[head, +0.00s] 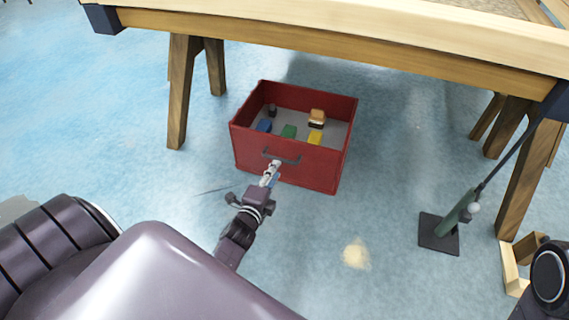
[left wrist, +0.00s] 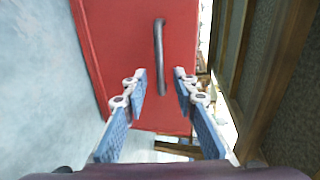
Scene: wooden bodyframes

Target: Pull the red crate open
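The red crate (head: 297,168) stands on the floor under the near edge of the wooden table, open at the top. Its front wall carries a dark curved handle (head: 281,157), which also shows in the left wrist view (left wrist: 159,58). My left gripper (head: 271,173) is just in front of that handle. In the left wrist view its blue-padded fingers (left wrist: 159,82) are spread apart, with the lower end of the handle showing between their tips. I cannot tell whether either finger touches the handle. My right gripper is not visible.
Inside the crate lie a yellow-brown block (head: 317,117) and several small coloured items. The wooden table (head: 350,36) spans above, with legs at left and right. A green tool on a dark base (head: 440,234) stands at right.

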